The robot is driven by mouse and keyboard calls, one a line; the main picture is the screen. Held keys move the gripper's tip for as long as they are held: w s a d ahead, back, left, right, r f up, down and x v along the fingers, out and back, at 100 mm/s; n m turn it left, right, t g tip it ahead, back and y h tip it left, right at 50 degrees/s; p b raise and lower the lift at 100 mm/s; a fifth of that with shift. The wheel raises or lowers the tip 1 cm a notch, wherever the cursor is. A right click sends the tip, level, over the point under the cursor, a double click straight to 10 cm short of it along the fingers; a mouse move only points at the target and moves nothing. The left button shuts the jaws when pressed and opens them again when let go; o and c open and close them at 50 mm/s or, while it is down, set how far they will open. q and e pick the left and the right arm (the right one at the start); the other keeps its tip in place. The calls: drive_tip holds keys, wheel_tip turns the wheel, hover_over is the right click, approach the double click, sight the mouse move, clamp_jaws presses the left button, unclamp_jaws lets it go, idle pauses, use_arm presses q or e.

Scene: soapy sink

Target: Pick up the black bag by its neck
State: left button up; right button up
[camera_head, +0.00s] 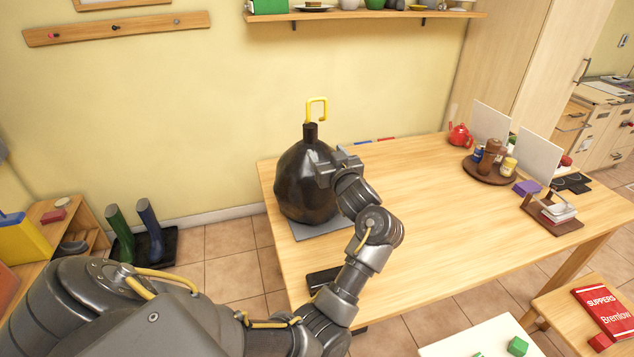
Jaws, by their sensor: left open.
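The black bag (302,185) stands upright on a grey mat (324,228) at the left end of the wooden table. Its narrow neck (310,132) points up, and a yellow hook-shaped piece (316,106) shows just above the neck. My left gripper (337,163) is open, in front of the bag's right side in the picture and lower than the neck. It covers part of the bag. I cannot tell whether it touches the bag. My right gripper is not in view.
The table (430,200) is clear in its middle. A round tray (489,174) with jars, a red teapot (459,135) and a napkin holder (552,212) stand at its right. A dark flat object (322,278) lies near the front edge. Boots (150,232) stand on the floor at left.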

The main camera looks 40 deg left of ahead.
sight(313, 137)
use_arm(q)
drive_tip(key=a, duration=0.2)
drive_tip(key=w+a, duration=0.1)
drive_tip(key=a, duration=0.1)
drive_tip(key=shift+w+a+r, duration=0.1)
drive_tip(key=shift+a+r, duration=0.1)
drive_tip(key=shift+w+a+f, duration=0.15)
drive_tip(key=shift+w+a, duration=0.3)
drive_tip(key=shift+w, duration=0.05)
drive_tip(key=shift+a+p, duration=0.1)
drive_tip(key=shift+p, duration=0.25)
drive_tip(key=p+x, duration=0.1)
drive_tip(key=x, duration=0.4)
drive_tip(key=shift+w+f, duration=0.15)
drive_tip(key=shift+f, duration=0.05)
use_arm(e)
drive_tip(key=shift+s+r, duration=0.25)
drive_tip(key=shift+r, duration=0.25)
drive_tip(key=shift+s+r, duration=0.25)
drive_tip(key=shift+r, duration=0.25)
use_arm(q)
drive_tip(key=shift+c, duration=0.4)
clamp_jaws()
drive_tip(key=shift+w+r, duration=0.1)
drive_tip(key=shift+r, duration=0.15)
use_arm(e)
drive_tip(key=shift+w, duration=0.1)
